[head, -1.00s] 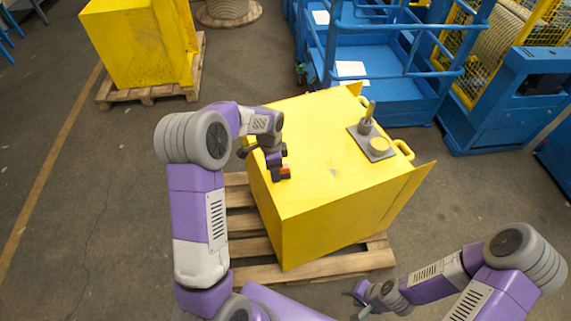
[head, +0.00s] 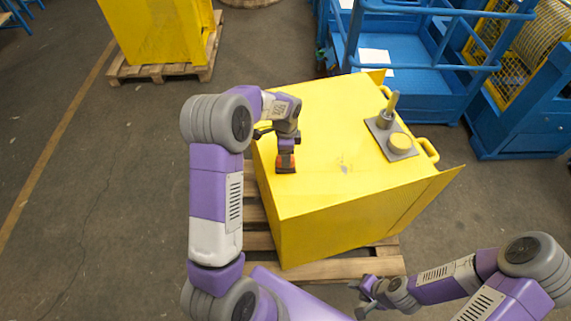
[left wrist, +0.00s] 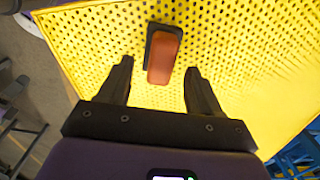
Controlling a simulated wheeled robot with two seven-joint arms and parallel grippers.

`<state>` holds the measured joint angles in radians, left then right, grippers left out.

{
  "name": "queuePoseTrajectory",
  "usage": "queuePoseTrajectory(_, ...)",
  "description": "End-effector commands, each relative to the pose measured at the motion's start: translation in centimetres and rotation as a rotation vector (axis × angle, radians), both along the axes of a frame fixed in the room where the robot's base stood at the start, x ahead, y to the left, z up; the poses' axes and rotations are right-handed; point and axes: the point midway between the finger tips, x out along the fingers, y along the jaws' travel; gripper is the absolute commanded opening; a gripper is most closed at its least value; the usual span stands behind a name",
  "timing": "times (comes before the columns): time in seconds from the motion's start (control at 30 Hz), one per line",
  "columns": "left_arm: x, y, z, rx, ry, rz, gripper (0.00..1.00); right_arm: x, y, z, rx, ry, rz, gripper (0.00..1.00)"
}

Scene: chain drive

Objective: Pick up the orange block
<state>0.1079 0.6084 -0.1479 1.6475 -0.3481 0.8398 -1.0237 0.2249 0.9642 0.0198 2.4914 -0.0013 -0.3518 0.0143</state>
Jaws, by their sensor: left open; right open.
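The orange block (left wrist: 163,57) lies on top of the yellow cabinet (head: 350,195), near its left edge. In the left wrist view it is a rounded orange bar with a dark part along its left side and top. My left gripper (left wrist: 155,75) is open, its fingers pointing toward the block; the block's lower end shows between the two fingertips, with room on both sides. In the head view the left gripper (head: 285,165) hides most of the block.
A grey plate (head: 380,137) with a yellow knob and an upright handle stands at the cabinet top's right side. The rest of the top is clear. The cabinet stands on a wooden pallet (head: 345,270). Blue machinery (head: 400,95) stands behind it.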

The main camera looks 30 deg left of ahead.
Motion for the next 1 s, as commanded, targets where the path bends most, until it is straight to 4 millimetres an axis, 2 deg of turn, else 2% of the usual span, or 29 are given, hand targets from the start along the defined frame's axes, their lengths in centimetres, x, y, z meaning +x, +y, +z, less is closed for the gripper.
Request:
queuePoseTrajectory(0.1, -0.2, 0.1, -2.1, -0.001, 0.005, -0.001, 0.64, 0.0, 0.0, -0.2, 0.0, -0.001, 0.0, 0.43)
queuePoseTrajectory(0.2, -0.1, 0.1, -3.3, -0.001, 0.004, -0.001, 0.64, 0.0, 0.0, -0.3, 0.0, -0.001, 0.0, 0.43)
queuePoseTrajectory(0.53, -0.1, 0.2, -3.9, -0.001, 0.001, 0.0, 0.62, 0.0, 0.0, -0.3, 0.0, -0.001, 0.0, 0.43)
queuePoseTrajectory(0.9, -0.1, 0.1, -3.8, -0.001, 0.001, 0.0, 0.06, 0.0, 0.0, -0.3, 0.0, -0.001, 0.0, 0.43)
queuePoseTrajectory(1.0, 0.0, 0.1, -3.8, -0.001, -0.001, 0.0, 0.03, 0.0, 0.0, -0.3, 0.0, -0.001, 0.0, 0.43)
